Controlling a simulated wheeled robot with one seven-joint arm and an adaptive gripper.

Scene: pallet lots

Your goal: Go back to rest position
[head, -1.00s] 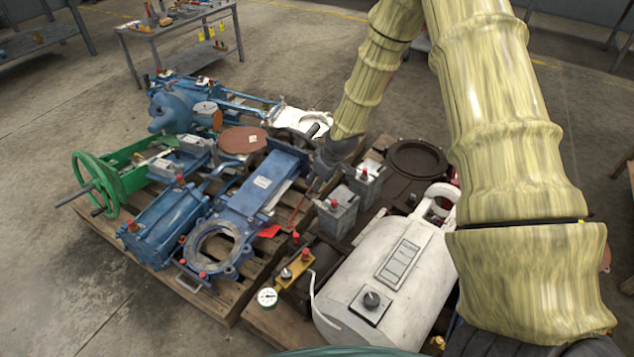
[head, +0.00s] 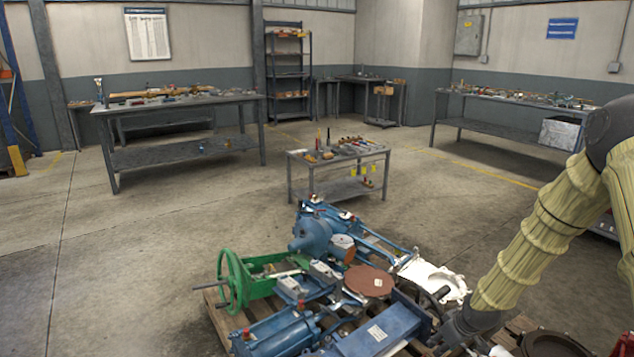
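My arm, in a yellowish ribbed sleeve, enters at the right of the head view and bends down to the left. My gripper (head: 440,341) is dark grey and low in the picture, over the pallet parts, close to the right end of a blue flat valve body (head: 385,328). Its fingers are small, dark and partly cut off, so I cannot tell whether they are open or shut. I see no held object clearly.
A wooden pallet (head: 222,318) carries blue parts, a green handwheel (head: 232,281) and a white casting (head: 437,278). A small tool table (head: 290,178) stands behind. Workbenches (head: 112,160) (head: 437,112) and a shelf rack (head: 261,75) line the walls. The floor at left is clear.

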